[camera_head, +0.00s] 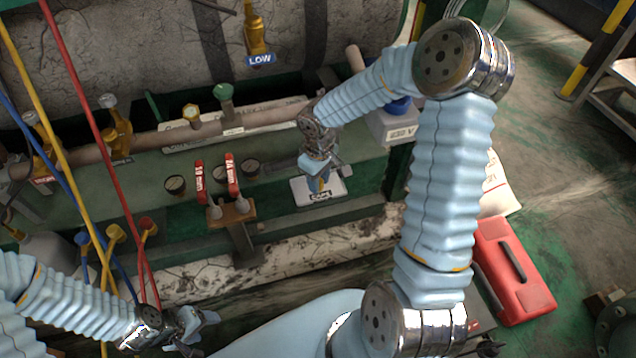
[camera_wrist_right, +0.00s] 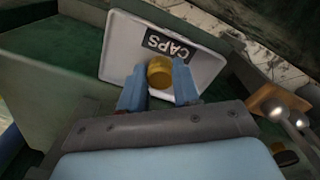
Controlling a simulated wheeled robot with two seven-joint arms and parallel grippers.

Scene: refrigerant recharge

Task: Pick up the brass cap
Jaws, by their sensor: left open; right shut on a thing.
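The brass cap (camera_wrist_right: 160,73) is a short golden cylinder between the two blue fingertips of my right gripper (camera_wrist_right: 159,86) in the right wrist view. That gripper is shut on it, over the white tray (camera_wrist_right: 114,60) labelled CAPS. I cannot tell whether the cap touches the tray. In the head view my right gripper (camera_head: 319,182) points down at the CAPS tray (camera_head: 299,194), and the cap is barely visible there. My left gripper (camera_head: 196,332) is open and empty at the bottom left, well away from the tray.
Two red-handled wrenches (camera_head: 232,176) stand in a rack left of the tray. A 230 V box (camera_head: 397,128) stands to the right behind it. Red, yellow and blue hoses (camera_head: 90,110) hang at the left. A red case (camera_head: 515,272) lies on the floor at right.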

